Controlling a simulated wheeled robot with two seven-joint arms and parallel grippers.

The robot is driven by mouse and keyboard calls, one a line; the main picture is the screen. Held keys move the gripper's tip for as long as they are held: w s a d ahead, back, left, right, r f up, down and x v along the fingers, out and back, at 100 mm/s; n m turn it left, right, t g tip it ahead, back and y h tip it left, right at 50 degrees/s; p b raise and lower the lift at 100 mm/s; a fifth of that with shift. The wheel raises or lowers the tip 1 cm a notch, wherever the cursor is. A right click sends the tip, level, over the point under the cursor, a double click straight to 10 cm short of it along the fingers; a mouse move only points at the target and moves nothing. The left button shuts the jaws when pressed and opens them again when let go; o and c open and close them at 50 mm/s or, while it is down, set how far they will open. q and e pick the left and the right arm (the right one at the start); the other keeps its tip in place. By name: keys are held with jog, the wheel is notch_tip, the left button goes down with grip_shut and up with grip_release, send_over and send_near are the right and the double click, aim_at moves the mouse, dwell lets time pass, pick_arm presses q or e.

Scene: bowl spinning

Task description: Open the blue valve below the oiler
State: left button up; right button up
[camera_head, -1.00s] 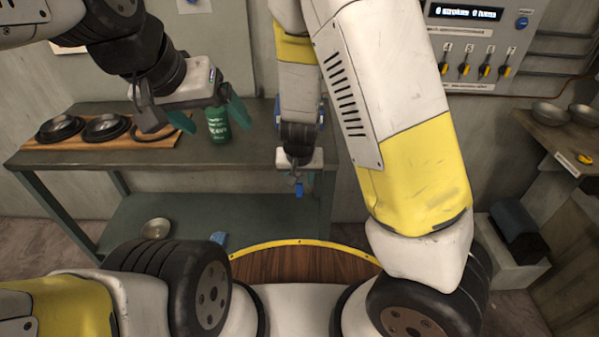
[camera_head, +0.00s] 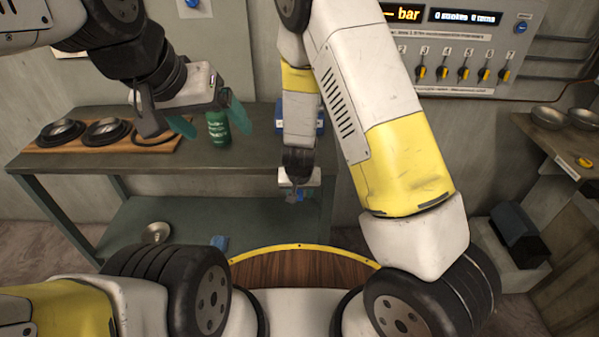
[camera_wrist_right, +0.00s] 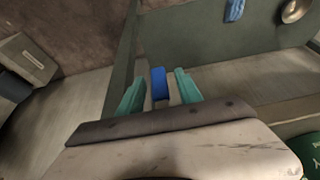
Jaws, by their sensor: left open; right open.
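The blue valve handle (camera_wrist_right: 159,84) shows in the right wrist view between the two teal fingers of my right gripper (camera_wrist_right: 159,92), which is open around it; I cannot tell whether they touch. In the head view my right gripper (camera_head: 299,194) hangs low in front of the table's front edge, and the valve is hard to make out there. A blue object (camera_head: 320,118) on the table is mostly hidden behind my right arm; I cannot tell whether it is the oiler. My left gripper (camera_head: 211,117) is open above the table, near a green canister (camera_head: 218,129).
The green table (camera_head: 235,157) has a lower shelf. A wooden board with dark round pads (camera_head: 62,130) lies at its left. A metal bowl (camera_head: 157,232) and a blue cloth-like item (camera_head: 219,242) lie lower down.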

grip_shut()
dwell(1.3)
